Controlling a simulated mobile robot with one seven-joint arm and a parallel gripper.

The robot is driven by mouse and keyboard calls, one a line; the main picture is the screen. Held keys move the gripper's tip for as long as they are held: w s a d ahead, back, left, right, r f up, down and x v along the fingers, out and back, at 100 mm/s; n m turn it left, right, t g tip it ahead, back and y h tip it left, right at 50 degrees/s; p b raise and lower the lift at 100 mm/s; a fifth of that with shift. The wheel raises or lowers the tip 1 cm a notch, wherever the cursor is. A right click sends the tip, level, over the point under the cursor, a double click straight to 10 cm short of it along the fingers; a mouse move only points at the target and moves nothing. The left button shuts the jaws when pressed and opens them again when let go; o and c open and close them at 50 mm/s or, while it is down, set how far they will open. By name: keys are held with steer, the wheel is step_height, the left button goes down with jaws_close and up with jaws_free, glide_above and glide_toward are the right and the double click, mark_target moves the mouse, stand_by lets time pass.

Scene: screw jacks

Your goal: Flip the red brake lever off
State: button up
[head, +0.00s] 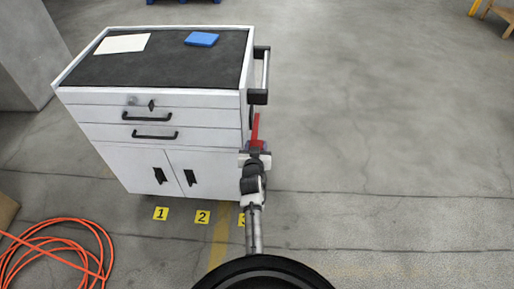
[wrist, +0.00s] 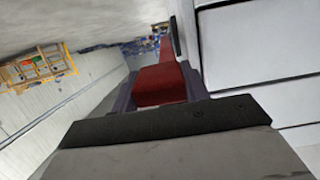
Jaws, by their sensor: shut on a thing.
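The red brake lever (head: 256,128) is at the right side of a white tool cabinet (head: 190,163), below the cabinet's side handle. In the head view its upper part rises above my gripper (head: 255,153), and its lower part is hidden by the gripper. In the wrist view the red lever (wrist: 160,84) sits between the dark fingers of my gripper (wrist: 158,92), with the white cabinet drawers close on the right. My gripper is shut on the lever.
A black push handle (head: 265,70) sticks out from the cabinet's right side above the lever. Yellow number markers (head: 202,217) lie on the floor in front. An orange hose (head: 65,245) is coiled at the lower left. The floor to the right is clear.

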steer(key=shift+w+r+p, duration=0.2)
steer(key=shift+w+r, duration=0.05)
steer(key=shift+r, duration=0.55)
steer(key=shift+w+r+p, duration=0.2)
steer(key=shift+w+r, duration=0.05)
steer(key=shift+r, duration=0.6)
steer(key=shift+w+r+p, duration=0.2)
steer(key=shift+w+r, duration=0.05)
steer(key=shift+r, duration=0.55)
steer(key=o, duration=1.3)
steer(key=shift+o, duration=0.5)
steer(key=shift+f, duration=0.15)
steer(key=shift+s+f, duration=0.1)
steer(key=shift+s, duration=0.05)
steer(key=shift+s, duration=0.25)
steer(key=b+v, duration=0.2)
steer(key=v, duration=1.1)
